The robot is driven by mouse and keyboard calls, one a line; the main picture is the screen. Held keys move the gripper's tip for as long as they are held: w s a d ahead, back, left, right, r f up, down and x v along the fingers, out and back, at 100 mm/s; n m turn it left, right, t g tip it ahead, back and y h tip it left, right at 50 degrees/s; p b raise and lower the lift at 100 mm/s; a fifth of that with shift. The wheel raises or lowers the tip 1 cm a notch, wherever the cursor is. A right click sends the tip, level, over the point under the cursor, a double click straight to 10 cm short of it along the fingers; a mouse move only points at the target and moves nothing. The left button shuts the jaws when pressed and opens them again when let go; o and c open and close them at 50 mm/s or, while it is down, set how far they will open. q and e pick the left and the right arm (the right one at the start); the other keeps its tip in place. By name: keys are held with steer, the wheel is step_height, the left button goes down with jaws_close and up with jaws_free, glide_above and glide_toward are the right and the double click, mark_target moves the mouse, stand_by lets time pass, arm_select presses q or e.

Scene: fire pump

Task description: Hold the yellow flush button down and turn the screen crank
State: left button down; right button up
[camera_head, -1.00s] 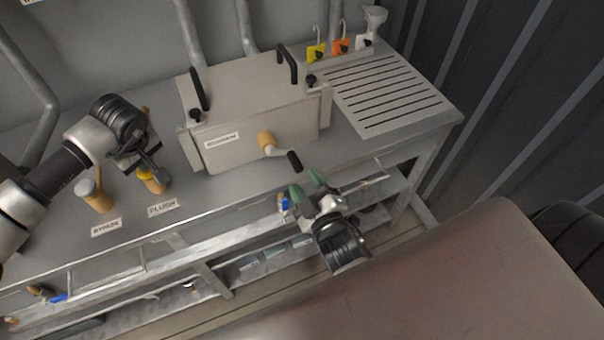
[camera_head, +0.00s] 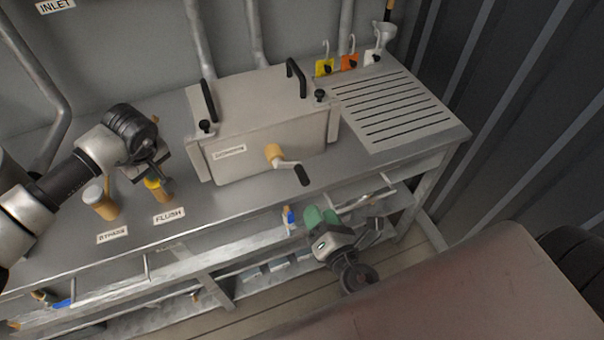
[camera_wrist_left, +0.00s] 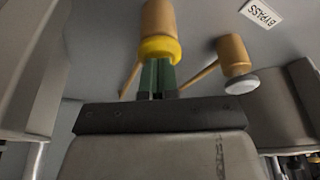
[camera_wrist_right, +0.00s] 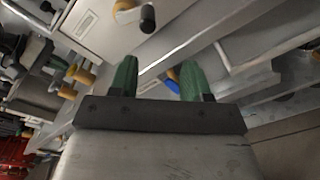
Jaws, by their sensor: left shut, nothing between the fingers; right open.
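The yellow flush button (camera_head: 152,183) tops a tan post behind the FLUSH label. My left gripper (camera_head: 163,184) is shut and empty, its fingertips at the button; in the left wrist view the green fingertips (camera_wrist_left: 157,72) meet the yellow button (camera_wrist_left: 160,48). How far the button is pressed I cannot tell. The screen crank (camera_head: 288,163), with tan hub and black handle (camera_head: 302,175), is on the front of the grey screen box (camera_head: 262,150); its handle points down to the right. My right gripper (camera_head: 322,216) is open and empty, below and in front of the handle.
The bypass post (camera_head: 104,203) stands left of the flush button. A slotted drain plate (camera_head: 390,108) lies right of the box, with coloured tags (camera_head: 350,62) behind it. A rail and shelf (camera_head: 375,196) run below the bench edge, close to my right gripper.

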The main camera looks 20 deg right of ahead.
mark_target(306, 184)
steer(key=w+n, duration=0.1)
steer(key=w, duration=0.2)
steer(key=w+r+n, duration=0.1)
steer(key=w+n, duration=0.1)
steer(key=w, duration=0.2)
steer(key=w+n+t, duration=0.1)
steer(key=w, duration=0.2)
steer(key=shift+w+r, duration=0.25)
steer(key=shift+w, duration=0.1)
jaws_close()
